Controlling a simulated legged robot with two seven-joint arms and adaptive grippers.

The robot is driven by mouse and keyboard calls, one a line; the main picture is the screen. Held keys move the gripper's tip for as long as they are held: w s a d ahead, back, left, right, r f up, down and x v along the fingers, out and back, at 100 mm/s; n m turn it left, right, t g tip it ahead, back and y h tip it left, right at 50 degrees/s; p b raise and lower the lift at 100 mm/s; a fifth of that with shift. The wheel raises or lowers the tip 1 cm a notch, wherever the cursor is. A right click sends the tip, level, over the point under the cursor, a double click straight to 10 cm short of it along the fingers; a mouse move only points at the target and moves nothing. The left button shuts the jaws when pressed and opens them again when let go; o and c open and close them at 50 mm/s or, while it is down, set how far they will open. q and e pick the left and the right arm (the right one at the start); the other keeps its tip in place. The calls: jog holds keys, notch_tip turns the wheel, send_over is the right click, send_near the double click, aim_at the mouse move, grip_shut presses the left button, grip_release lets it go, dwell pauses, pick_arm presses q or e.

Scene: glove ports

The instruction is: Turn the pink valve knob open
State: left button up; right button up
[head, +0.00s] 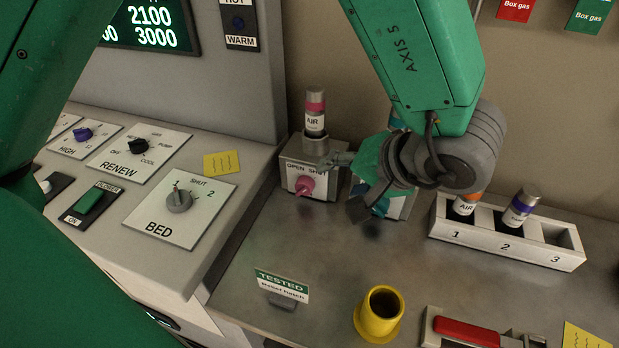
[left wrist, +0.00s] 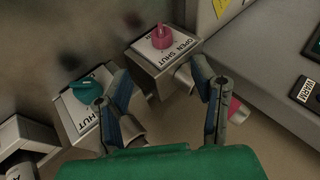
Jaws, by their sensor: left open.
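The pink valve knob (head: 305,186) sits on the front face of a grey valve box (head: 290,175) marked OPEN and SHUT. I cannot tell which word the knob points to. My right gripper is not in view.
A second valve box with a teal knob (left wrist: 86,90) stands close beside, partly behind my gripper in the head view. A numbered rack (head: 510,250) holds two bottles at right. A yellow cup (head: 380,312) and TESTED sign (head: 282,286) stand in front. A control panel (head: 178,245) is at left.

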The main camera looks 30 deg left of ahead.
aim_at(308, 189)
pick_arm(q)
jog(key=b+x, duration=0.1)
jog(key=x, duration=1.1)
jog(key=shift+a+f+b, duration=0.1)
jog(key=shift+f+b, duration=0.25)
jog(key=shift+b, duration=0.05)
jog(key=shift+w+a+f, duration=0.1)
jog(key=shift+a+f, duration=0.15)
jog(key=shift+a, duration=0.25)
jog(key=shift+d, duration=0.15)
jog(key=c, duration=1.2)
